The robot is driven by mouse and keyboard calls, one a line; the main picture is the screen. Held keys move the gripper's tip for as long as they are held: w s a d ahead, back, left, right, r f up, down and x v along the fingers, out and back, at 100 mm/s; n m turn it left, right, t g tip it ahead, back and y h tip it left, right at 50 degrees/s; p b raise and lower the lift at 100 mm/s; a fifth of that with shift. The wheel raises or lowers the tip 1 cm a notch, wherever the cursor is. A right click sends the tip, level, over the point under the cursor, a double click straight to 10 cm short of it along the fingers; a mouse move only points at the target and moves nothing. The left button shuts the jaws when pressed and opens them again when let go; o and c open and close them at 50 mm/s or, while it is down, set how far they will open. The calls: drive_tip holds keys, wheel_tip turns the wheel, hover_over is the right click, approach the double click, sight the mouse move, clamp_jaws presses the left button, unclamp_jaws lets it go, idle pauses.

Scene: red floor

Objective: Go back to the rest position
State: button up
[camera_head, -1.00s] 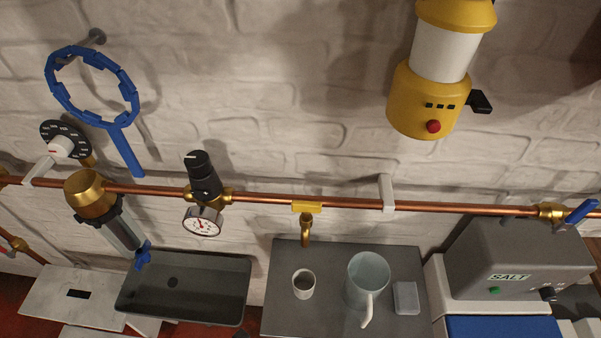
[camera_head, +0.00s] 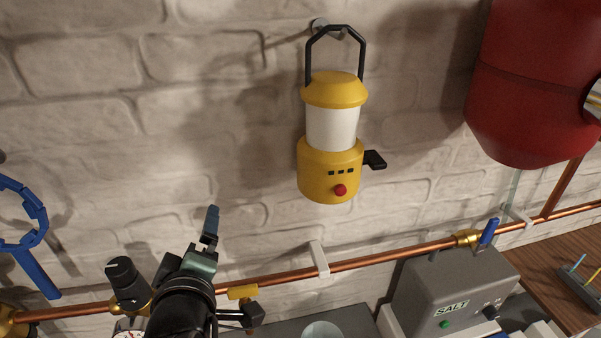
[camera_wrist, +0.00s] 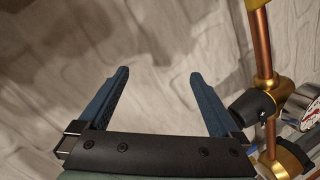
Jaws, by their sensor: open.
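My gripper (camera_head: 232,268) shows in the lower left of the head view, in front of the copper pipe and the brick wall. In the wrist view its two blue fingers (camera_wrist: 155,95) stand wide apart with nothing between them. Only the wall shows beyond the fingertips. The gripper is open and empty. My dark wrist hides part of the pipe and the area below it in the head view.
A copper pipe (camera_head: 390,256) runs along the wall, with a black-capped regulator (camera_head: 128,282) close left of my wrist. A yellow lantern (camera_head: 330,170) hangs above right. A red tank (camera_head: 530,90) and a grey SALT box (camera_head: 455,285) are at right. A blue ring (camera_head: 22,215) is at left.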

drive_tip(key=s+d+r+m+t+h, duration=0.1)
drive_tip(key=d+r+m+t, duration=0.35)
drive_tip(key=r, duration=0.85)
drive_tip(key=s+d+r+m+t, duration=0.1)
drive_tip(key=d+r+m+t, duration=0.4)
drive_tip(key=r, duration=0.7)
drive_tip(key=s+d+r+m+t+h, duration=0.1)
drive_tip(key=s+d+r+m, duration=0.1)
drive_tip(key=s+d+r, duration=0.2)
drive_tip(key=s+d+r+m+t+h, duration=0.1)
drive_tip(key=s+d+r, duration=0.3)
drive_tip(key=r, duration=0.6)
drive_tip(key=shift+s+m+t+h, duration=0.3)
drive_tip(key=shift+s+m+t, duration=0.45)
drive_tip(key=shift+s, duration=0.45)
drive_tip(key=shift+f, duration=0.1)
